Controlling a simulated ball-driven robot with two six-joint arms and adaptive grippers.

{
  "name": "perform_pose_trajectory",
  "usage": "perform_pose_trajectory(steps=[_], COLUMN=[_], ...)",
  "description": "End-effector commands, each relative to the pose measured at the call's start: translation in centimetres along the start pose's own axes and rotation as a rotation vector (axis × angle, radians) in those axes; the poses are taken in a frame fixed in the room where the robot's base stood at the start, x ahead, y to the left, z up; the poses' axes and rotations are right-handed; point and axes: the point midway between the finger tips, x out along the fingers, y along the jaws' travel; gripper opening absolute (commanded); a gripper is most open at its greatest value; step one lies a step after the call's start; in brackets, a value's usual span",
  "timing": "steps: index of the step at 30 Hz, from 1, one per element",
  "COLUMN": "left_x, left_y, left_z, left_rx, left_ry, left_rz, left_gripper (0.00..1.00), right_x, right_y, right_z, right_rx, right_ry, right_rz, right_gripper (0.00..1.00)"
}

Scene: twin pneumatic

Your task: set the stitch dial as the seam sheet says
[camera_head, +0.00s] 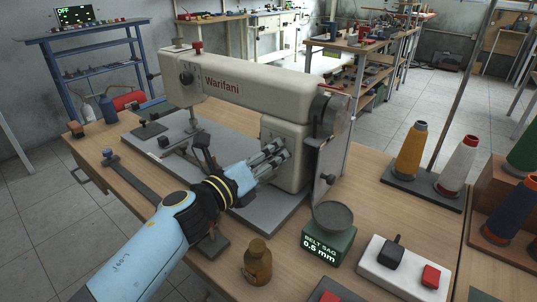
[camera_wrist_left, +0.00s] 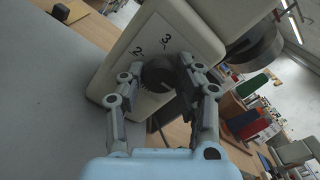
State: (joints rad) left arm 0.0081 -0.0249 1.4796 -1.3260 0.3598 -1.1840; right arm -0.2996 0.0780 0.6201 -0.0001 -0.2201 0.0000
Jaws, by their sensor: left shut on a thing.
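The cream sewing machine (camera_head: 230,90), marked "Warifani", stands on its grey bed plate on the wooden table. The stitch dial (camera_wrist_left: 158,74) is a dark round knob on the machine's pillar in the left wrist view, with the numbers 2 and 3 printed above it. My left gripper (camera_wrist_left: 160,78) is shut on the dial, one finger on each side. In the head view my left gripper (camera_head: 276,158) reaches the pillar from the front and its fingers hide the dial. Its pointer setting cannot be read. I cannot make out a seam sheet. My right gripper is out of view.
A brass bottle (camera_head: 257,262), a green "BELT SAG 0.5 mm" gauge (camera_head: 330,245) and a white switch box (camera_head: 400,268) stand in front right. Thread cones (camera_head: 410,150) stand at the right. A handwheel (camera_head: 333,112) is on the machine's right end. A blue shelf (camera_head: 95,60) stands behind left.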

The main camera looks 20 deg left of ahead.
Motion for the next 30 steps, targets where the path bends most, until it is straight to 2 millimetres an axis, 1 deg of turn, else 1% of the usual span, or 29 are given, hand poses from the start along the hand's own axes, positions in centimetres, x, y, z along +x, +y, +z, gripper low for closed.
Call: perform_pose_trajectory(steps=[5, 11, 17, 30], left_x=[0.0, 0.0, 0.0, 0.0], left_y=[0.0, 0.0, -0.1, 0.0], left_z=[0.0, 0.1, 0.1, 0.1], left_rx=[-0.014, -0.088, -0.233, -0.647], left_ry=[0.0, 0.001, 0.001, 0.0], left_rz=[0.001, 0.001, 0.002, 0.003], left_gripper=[0.01, 0.01, 0.01, 0.01], right_x=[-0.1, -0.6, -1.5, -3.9], right_y=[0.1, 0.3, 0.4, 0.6], right_z=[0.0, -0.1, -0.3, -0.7], right_rx=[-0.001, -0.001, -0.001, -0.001], right_ry=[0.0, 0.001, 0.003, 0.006], right_rz=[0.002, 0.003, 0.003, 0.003], right_gripper=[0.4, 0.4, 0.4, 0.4])
